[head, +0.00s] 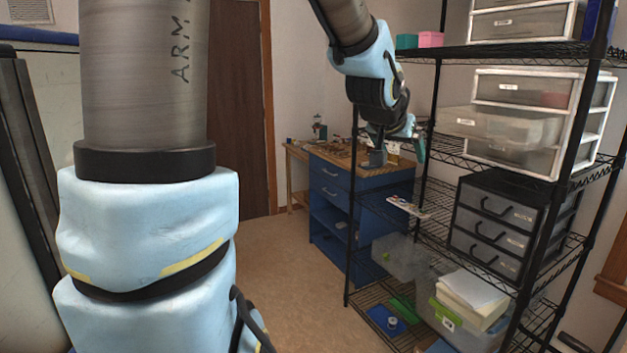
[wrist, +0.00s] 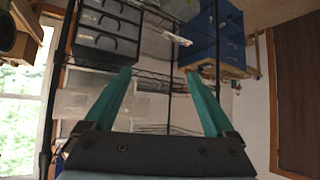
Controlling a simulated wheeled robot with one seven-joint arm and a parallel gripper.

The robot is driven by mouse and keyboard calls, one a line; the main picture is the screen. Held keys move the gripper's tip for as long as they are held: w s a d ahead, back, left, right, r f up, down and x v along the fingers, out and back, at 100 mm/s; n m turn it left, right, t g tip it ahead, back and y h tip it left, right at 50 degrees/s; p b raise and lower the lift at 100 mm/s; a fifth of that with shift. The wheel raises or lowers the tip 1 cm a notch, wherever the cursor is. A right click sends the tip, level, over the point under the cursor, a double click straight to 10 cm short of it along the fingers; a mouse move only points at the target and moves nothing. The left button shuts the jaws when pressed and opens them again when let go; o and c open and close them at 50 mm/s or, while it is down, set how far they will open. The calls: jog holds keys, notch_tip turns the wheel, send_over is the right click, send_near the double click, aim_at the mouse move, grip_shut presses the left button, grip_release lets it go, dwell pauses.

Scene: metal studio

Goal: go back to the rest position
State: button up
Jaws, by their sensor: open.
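My gripper (head: 402,150) is at the far end of my arm in the head view, in front of the wire shelving and the blue workbench. In the wrist view its two teal fingers (wrist: 160,85) are spread wide apart with nothing between them. The shelving and the blue bench appear upside down beyond the fingers. The head view shows my arm reaching in from the top, with the gripper level with the middle of the rack.
A black wire rack (head: 437,90) stands close on the right, holding a black drawer unit (head: 490,238) and white-framed drawers (head: 535,125). A blue workbench (head: 335,190) stands behind. A brown door (head: 237,100) is at the back. Bare floor (head: 285,285) lies left of the rack.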

jog(key=s+a+f+n+g+y, duration=0.1)
jog(key=s+a+f+n+g, duration=0.1)
jog(key=s+a+f, duration=0.2)
jog(key=s+a+f+n+g+y+b, duration=0.1)
jog(key=s+a+f+g+y, duration=0.1)
jog(key=s+a+f, duration=0.3)
jog(key=s+a+f+n+g+y+b, duration=0.1)
jog(key=s+a+f, duration=0.3)
jog(key=a+f, duration=0.6)
jog(key=a+n+g+y, duration=0.1)
jog(key=a, duration=0.5)
jog(key=shift+s+f+n+g, duration=0.25)
jog(key=shift+s+n+g, duration=0.05)
jog(key=shift+s+g, duration=0.1)
jog(key=shift+c, duration=0.2)
